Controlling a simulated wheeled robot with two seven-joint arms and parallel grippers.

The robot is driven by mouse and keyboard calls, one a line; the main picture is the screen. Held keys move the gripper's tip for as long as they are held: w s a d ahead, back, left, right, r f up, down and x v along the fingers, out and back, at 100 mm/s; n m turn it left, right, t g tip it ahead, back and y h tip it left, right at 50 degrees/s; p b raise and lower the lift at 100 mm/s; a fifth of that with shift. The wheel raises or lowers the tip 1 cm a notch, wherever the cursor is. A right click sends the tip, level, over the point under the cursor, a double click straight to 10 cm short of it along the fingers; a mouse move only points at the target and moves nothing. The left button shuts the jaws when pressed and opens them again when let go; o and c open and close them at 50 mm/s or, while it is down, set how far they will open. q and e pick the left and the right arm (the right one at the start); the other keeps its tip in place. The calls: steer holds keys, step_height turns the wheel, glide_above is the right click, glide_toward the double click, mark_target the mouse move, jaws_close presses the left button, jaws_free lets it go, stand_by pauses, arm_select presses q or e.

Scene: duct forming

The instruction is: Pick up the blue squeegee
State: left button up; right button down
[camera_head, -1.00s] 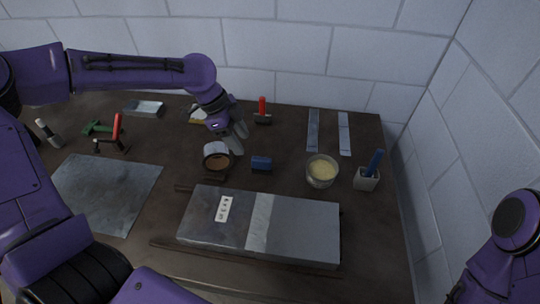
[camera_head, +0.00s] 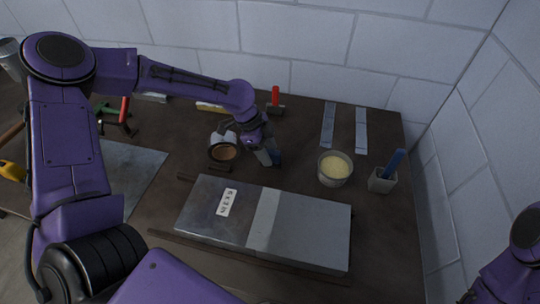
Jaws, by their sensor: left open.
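A small blue block (camera_head: 277,157), which looks to be the blue squeegee, lies on the dark table behind the long grey metal duct piece (camera_head: 310,232). My left gripper (camera_head: 268,158) points down right at the block, and its fingers hide part of it. The gripper is open. I cannot tell whether the fingers touch the block or stand on both sides of it. A taller blue strip (camera_head: 395,162) stands in a small pale holder (camera_head: 381,182) at the right. Only part of my right arm shows at the lower right; its gripper is out of view.
A red-handled tool (camera_head: 275,97) and two grey strips (camera_head: 328,125) lie behind. A flat metal sheet (camera_head: 140,170) lies at left.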

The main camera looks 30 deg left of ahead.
arm_select(q)
steer(key=shift+x, duration=1.2)
steer(key=shift+c, duration=1.2)
jaws_close()
steer(key=shift+r, duration=0.1)
step_height(320, 180, up, 3)
steer(key=shift+w+f, duration=0.1)
steer(key=shift+w, duration=0.05)
steer(key=s+r+p, duration=0.8)
steer(key=s+r, duration=0.2)
steer(key=s, duration=0.4)
steer(key=shift+d, duration=0.3)
